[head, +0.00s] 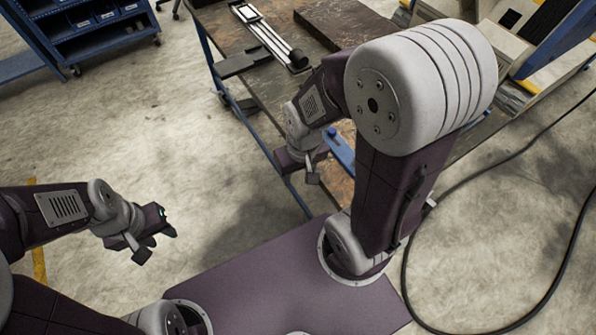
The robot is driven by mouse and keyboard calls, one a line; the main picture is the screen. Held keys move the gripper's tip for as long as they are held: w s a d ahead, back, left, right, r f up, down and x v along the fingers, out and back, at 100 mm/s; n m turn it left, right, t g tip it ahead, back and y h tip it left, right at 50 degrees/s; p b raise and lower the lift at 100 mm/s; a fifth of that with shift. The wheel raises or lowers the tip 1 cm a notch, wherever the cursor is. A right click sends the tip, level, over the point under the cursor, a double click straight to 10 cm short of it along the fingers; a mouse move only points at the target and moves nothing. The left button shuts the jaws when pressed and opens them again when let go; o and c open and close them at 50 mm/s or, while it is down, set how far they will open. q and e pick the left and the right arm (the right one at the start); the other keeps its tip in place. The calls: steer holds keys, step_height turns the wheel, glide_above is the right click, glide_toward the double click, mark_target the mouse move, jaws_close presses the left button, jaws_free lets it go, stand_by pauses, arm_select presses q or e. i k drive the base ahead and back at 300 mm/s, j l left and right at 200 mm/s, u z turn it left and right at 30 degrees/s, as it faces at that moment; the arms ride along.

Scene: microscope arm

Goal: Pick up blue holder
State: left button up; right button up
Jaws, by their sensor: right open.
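A blue piece (341,152), which looks like the blue holder, lies on the worn brown table, partly hidden behind my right arm. My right gripper (312,172) is open and hangs near the table's front left edge, to the left of the blue piece and apart from it in the picture. Nothing shows between its fingers. My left gripper (155,243) is over the floor at the left, away from the table. I see nothing held in it, and how far its jaws are apart is unclear.
The table (228,42) carries a silver rail device (268,40) and a dark flat slab (335,22) towards the back. A blue shelf cart (95,25) stands at the back left. A black cable (480,175) runs over the floor at right.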

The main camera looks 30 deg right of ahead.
mark_target(345, 155)
steer(key=k+j+z, duration=0.15)
steer(key=z, duration=0.75)
steer(key=i+z, duration=0.2)
steer(key=z, duration=0.35)
